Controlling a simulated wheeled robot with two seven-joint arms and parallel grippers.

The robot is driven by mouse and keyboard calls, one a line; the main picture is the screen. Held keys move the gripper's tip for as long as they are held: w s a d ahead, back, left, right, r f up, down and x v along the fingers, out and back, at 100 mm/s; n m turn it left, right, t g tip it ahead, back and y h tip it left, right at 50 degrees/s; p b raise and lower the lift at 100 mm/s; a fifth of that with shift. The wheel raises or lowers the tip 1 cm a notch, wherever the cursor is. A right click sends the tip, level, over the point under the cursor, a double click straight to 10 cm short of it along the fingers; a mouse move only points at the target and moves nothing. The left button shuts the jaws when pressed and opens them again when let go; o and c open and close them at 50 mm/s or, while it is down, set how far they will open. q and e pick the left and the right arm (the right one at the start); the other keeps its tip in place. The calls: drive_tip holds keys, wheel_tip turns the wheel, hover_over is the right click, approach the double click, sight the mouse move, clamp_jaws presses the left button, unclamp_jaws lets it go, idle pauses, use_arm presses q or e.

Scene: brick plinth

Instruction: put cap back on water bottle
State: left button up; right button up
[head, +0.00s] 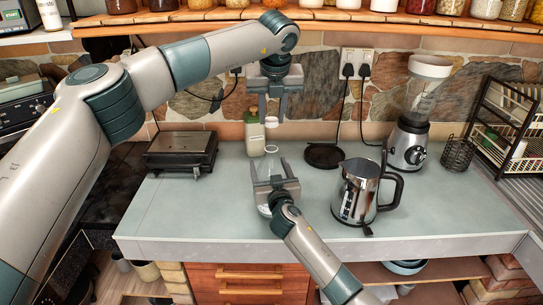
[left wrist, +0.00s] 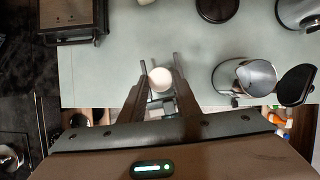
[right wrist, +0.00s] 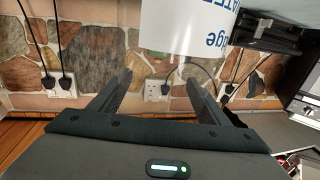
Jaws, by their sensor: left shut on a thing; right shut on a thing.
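A clear water bottle (head: 270,163) stands upright near the front of the counter. My right gripper (head: 273,178) is shut around its body from the front, hiding part of it. In the right wrist view, a white label with blue lettering (right wrist: 185,28) shows at the fingers. My left gripper (head: 271,117) points down above the bottle, shut on the small white cap (head: 271,122). The cap shows as a pale disc (left wrist: 160,79) between the fingers in the left wrist view. In the head view a gap separates the cap from the bottle's neck.
A steel kettle (head: 358,192) stands close to the right of the bottle. A cream bottle (head: 254,138) and a dark round base (head: 323,156) are behind. A blender (head: 409,142) is at right, a grill (head: 181,151) at left. The left counter front (head: 185,205) is clear.

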sight(272, 127)
use_arm(q)
drive_tip(key=shift+f, duration=2.05)
drive_tip(key=shift+f, duration=0.85)
drive_tip(key=shift+f, duration=0.55)
